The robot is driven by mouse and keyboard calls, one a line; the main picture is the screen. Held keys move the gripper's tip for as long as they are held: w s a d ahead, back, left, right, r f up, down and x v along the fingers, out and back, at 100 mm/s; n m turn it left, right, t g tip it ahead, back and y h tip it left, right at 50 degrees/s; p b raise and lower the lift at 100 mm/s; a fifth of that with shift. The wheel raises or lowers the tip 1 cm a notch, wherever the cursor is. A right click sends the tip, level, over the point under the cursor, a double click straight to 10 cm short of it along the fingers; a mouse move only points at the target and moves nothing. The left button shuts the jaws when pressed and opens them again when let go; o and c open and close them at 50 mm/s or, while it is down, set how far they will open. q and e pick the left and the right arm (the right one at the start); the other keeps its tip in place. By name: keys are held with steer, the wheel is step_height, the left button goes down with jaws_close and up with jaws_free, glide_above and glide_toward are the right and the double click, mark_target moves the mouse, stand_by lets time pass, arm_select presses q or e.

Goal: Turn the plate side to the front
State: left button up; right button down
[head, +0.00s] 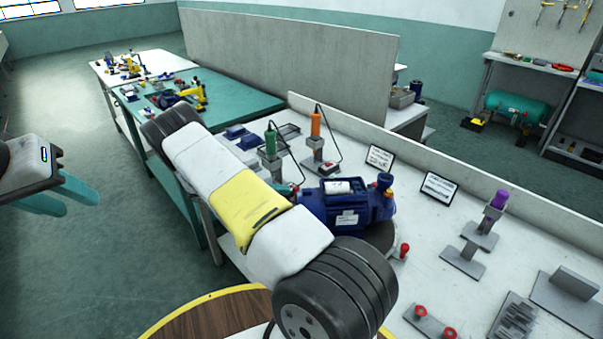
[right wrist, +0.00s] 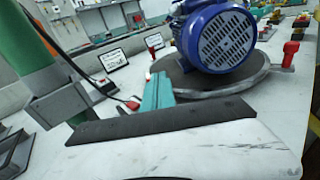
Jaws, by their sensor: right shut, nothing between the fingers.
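The blue pump (head: 350,208) lies on a round grey turntable (head: 379,238) on the white bench. A white plate (head: 347,220) is on its side facing me in the head view. In the right wrist view the pump's (right wrist: 217,42) grilled end faces the camera, above the turntable's rim (right wrist: 235,90). My right gripper (right wrist: 158,88) is shut and empty, its teal fingers at the turntable's rim; I cannot tell whether they touch it. In the head view my arm hides most of it. My left gripper (head: 78,204) is open and empty, out over the floor at the left.
A green tool (head: 270,140) and an orange tool (head: 316,124) stand in holders behind my right arm. A red knob (head: 404,250) sits beside the turntable. A purple-topped stand (head: 496,200) and two signs (head: 439,187) are to the right. Bare bench lies between them.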

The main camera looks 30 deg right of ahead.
steer(key=s+a+r+m+t+y, duration=0.15)
steer(key=s+r+m+y, duration=0.35)
steer(key=r+y, duration=0.5)
steer(key=w+d+f+m+t+y, duration=0.1)
steer(key=w+d+f+m+y, duration=0.1)
steer(key=d, duration=1.2)
steer(key=w+d+f+m+t+y, duration=0.1)
steer(key=w+d+f+t+y, duration=0.15)
steer(key=d, duration=1.05)
steer(key=shift+g, duration=0.3)
steer(key=x, duration=0.9)
steer(key=shift+s, duration=0.1)
steer(key=shift+s+d, duration=0.25)
steer(key=shift+s, duration=0.3)
steer(key=shift+s+d, duration=0.3)
steer(key=shift+s, duration=0.25)
steer(key=shift+s+d, duration=0.25)
steer(key=shift+s, duration=0.35)
steer(key=shift+s+d, duration=0.1)
steer(key=shift+s, duration=0.05)
